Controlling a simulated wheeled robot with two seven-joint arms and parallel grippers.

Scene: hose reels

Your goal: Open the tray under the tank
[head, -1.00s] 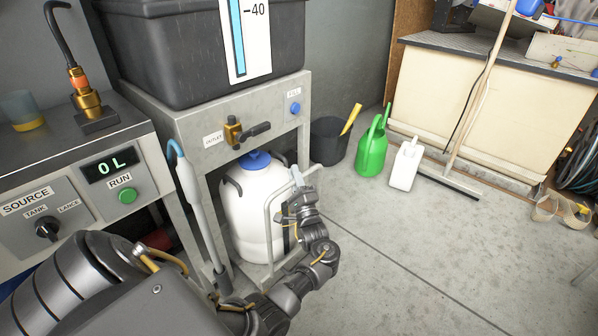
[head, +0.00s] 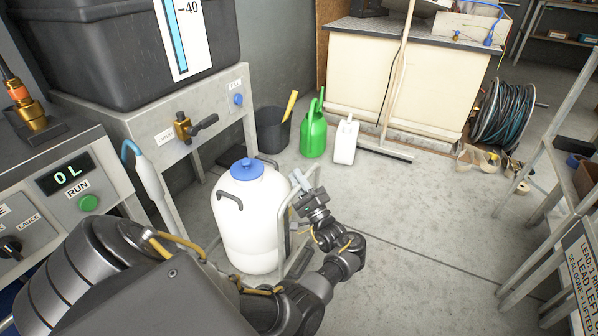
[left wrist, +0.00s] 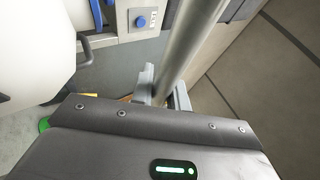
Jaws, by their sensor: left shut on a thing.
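The tank (head: 110,60) is a dark grey box with a level scale, standing on a grey metal stand (head: 150,105). The tray's pale metal rail frame (head: 284,215) stands out in front of the stand, with a white jug with a blue lid (head: 250,225) on it. The tray's flat base is mostly hidden by the jug and my arm. My left gripper (head: 301,181) is shut on the frame's upright bar at the jug's right side. In the left wrist view the bar (left wrist: 190,45) runs between the fingertips (left wrist: 163,90). My right gripper is not in view.
A dark bucket (head: 272,130), green watering can (head: 313,135) and white canister (head: 344,142) stand at the back. A broom (head: 385,150) leans on a cabinet (head: 400,80). A shelf frame (head: 550,180) is at right. The floor between is clear.

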